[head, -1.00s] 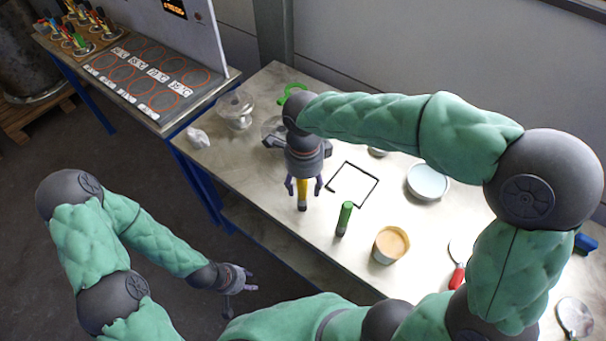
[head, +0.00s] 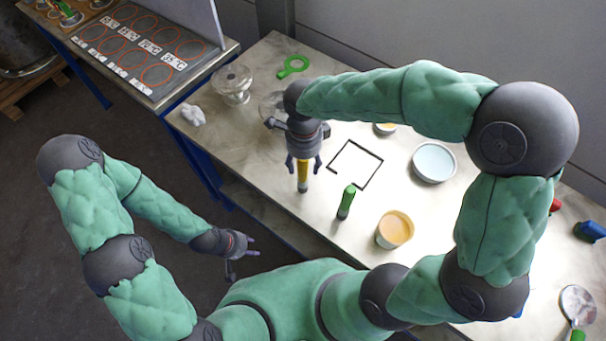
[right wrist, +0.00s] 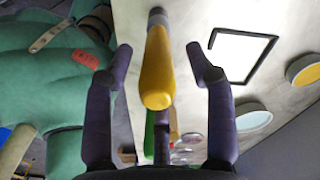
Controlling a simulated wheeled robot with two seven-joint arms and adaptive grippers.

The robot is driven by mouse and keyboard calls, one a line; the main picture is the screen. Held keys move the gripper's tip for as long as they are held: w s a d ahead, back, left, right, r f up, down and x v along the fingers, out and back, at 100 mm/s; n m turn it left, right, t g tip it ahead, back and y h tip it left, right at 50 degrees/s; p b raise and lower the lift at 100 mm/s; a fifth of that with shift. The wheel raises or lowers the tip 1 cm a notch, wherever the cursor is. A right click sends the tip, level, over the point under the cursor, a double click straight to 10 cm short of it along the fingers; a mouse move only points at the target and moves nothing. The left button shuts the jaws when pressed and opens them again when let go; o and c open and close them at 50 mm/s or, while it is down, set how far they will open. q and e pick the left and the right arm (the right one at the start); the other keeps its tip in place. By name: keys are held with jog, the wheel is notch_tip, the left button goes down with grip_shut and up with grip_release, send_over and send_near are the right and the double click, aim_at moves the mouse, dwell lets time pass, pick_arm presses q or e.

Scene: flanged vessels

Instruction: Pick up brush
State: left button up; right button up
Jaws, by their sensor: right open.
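A slim upright tool with a yellow handle and a dark lower end (head: 303,176) stands on the table; it appears to be the brush, though no bristles show. My right gripper (head: 304,167) is above it, fingers open and pointing down. In the right wrist view the yellow handle (right wrist: 157,75) lies between the spread fingers of the right gripper (right wrist: 162,62), with gaps on both sides. A similar tool with a green handle (head: 346,201) stands to the right. My left gripper (head: 243,255) hangs away from the table, its fingers spread and empty.
A black square outline (head: 356,164) lies right of the yellow tool. A tan-filled cup (head: 395,229) and a pale-blue round dish (head: 434,162) stand further right. Glassware (head: 232,84), a crumpled white piece (head: 192,115) and a green ring tool (head: 292,66) are at the left end.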

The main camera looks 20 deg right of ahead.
aim_at(303, 175)
jog(key=f, duration=0.3)
jog(key=shift+a+f+b, duration=0.2)
jog(key=shift+f+b, duration=0.15)
grip_shut()
